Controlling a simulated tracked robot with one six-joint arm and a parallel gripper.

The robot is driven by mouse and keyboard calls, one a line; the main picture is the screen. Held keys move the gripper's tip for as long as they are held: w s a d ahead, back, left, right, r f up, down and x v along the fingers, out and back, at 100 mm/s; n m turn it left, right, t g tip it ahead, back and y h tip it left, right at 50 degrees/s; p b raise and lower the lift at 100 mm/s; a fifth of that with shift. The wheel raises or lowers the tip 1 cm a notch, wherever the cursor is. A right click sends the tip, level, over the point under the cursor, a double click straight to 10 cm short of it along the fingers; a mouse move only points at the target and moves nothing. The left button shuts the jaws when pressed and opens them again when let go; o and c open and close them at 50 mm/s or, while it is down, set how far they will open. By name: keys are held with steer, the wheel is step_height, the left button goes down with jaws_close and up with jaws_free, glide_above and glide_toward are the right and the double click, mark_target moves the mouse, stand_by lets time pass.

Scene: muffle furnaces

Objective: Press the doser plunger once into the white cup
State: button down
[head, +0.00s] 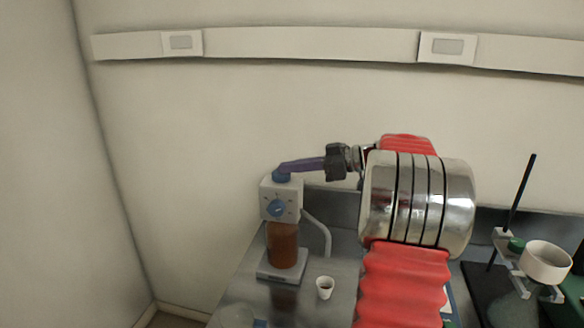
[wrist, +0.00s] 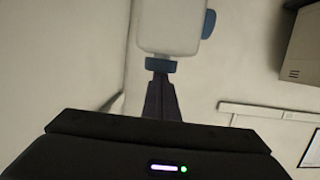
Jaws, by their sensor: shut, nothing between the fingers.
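The doser has a white head (head: 281,200) with a blue dial, on a brown bottle (head: 283,245). Its blue plunger cap (head: 282,177) is on top. In the wrist view the white head (wrist: 172,25) and blue cap (wrist: 160,65) show beyond my fingers. My gripper (head: 284,168) is shut and empty, its purple fingers lying over the cap. The fingertips (wrist: 160,78) meet the cap's edge in the wrist view; whether they press on it I cannot tell. The white cup (head: 325,287) stands upright on the bench, below the end of the grey spout (head: 322,232).
A stand with a dark rod (head: 521,195) and a white bowl (head: 546,262) is at the right. A clear vessel (head: 237,317) is at the bottom edge. The wall rises close behind the doser. My red-sleeved arm hides the middle of the bench.

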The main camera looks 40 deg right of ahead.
steer(key=v, duration=1.3)
steer(key=shift+s+d, duration=0.25)
steer(key=shift+s, duration=0.1)
stand_by(0.6)
